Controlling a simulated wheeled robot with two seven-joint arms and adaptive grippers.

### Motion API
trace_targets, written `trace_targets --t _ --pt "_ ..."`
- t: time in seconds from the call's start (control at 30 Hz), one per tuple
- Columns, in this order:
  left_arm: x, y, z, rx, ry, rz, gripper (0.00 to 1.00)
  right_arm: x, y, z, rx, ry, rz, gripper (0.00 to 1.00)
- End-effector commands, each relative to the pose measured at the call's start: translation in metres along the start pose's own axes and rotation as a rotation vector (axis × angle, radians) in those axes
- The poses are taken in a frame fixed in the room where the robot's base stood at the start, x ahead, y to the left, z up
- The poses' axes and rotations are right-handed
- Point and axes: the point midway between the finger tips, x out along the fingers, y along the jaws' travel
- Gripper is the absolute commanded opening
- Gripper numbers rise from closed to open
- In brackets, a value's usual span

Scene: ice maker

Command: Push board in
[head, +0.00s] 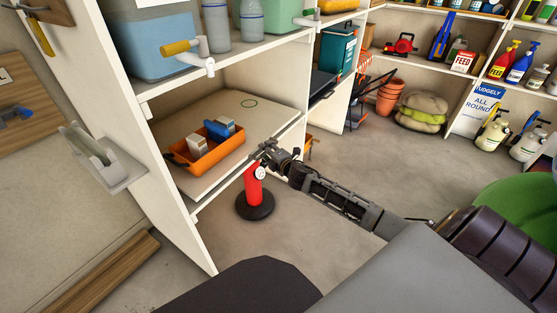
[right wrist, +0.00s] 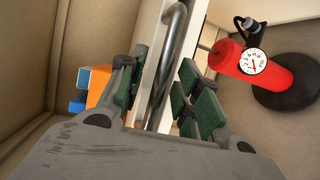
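The board (head: 215,108) is a pale pull-out shelf in the white cabinet, seen in the head view. Its front edge sticks out a little past the cabinet's side panel. An orange tray (head: 182,152) with a blue item and pale blocks lies on it. My right gripper (head: 266,150) is at the board's front edge. In the right wrist view, a grey metal bar handle (right wrist: 168,75) on the white board edge runs between the fingers of this gripper (right wrist: 163,98). The fingers stand apart, with gaps on both sides of the bar. My left gripper is not in view.
A red cylinder with a gauge (head: 254,186) stands on a dark round base on the floor, just below my right gripper. The cabinet's side panel (head: 142,120) stands left of the board. Wooden planks (head: 100,275) lie at lower left. The middle floor is mostly clear.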

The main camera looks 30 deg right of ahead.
Motion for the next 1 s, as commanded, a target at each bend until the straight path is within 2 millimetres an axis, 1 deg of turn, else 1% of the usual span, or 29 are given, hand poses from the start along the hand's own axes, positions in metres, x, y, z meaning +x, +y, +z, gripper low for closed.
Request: trace_targets --t 1.0 --pt "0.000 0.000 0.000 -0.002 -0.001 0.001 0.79 -0.069 0.000 0.000 0.000 0.000 0.000 0.34"
